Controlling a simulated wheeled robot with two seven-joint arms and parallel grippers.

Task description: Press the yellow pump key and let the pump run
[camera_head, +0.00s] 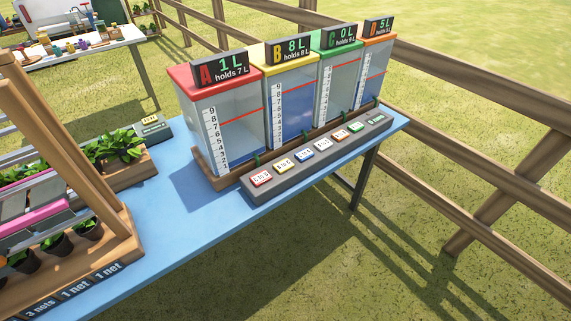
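The yellow pump key (284,165) is the second key from the left on the dark key panel (251,194). The panel lies along the front of the tanks on the blue table. The red key (261,178) is to its left and the blue key (305,155) to its right. Behind stand red-topped tank A (227,120), reading 1 L, yellow-topped tank B (297,107), reading 8 L, green-topped tank C (340,82), reading 0 L, and orange-topped tank D (374,72), reading 5 L. Tank B shows blue water. Neither gripper is in view.
The blue table (215,228) is clear in front of the panel. A wooden rack (112,215) with potted plants and net labels stands at the left. A planter (133,170) sits behind it. A wooden fence (480,200) runs behind and right of the table.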

